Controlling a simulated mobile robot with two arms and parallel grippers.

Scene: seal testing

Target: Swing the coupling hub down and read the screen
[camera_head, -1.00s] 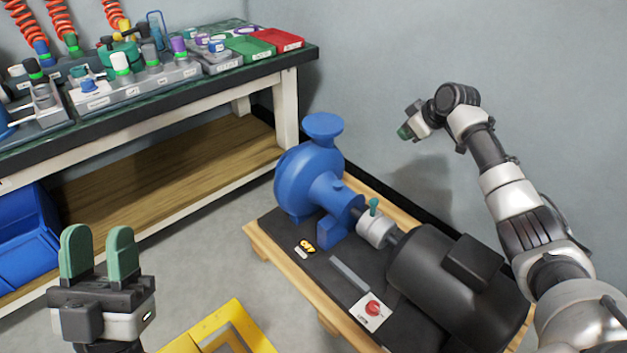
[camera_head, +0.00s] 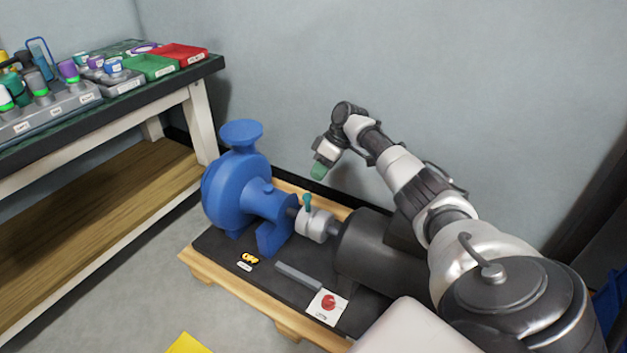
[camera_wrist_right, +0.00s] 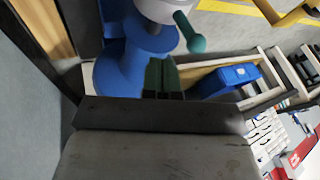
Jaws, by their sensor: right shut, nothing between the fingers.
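The coupling hub (camera_head: 318,226) is a pale grey collar on the shaft between the blue pump (camera_head: 236,190) and the dark motor (camera_head: 368,255). A teal handle (camera_head: 307,203) stands up from it. My right gripper (camera_head: 319,171) has green fingers, shut and empty, above and behind the hub and apart from it. In the right wrist view the shut fingers (camera_wrist_right: 163,75) point toward the pump, with the hub (camera_wrist_right: 165,8) and handle (camera_wrist_right: 190,32) at the top. My left gripper is out of view. I cannot make out a screen.
A workbench (camera_head: 190,85) with red and green trays stands left. A yellow object (camera_head: 188,344) lies at the bottom edge. Floor is clear between bench and stand.

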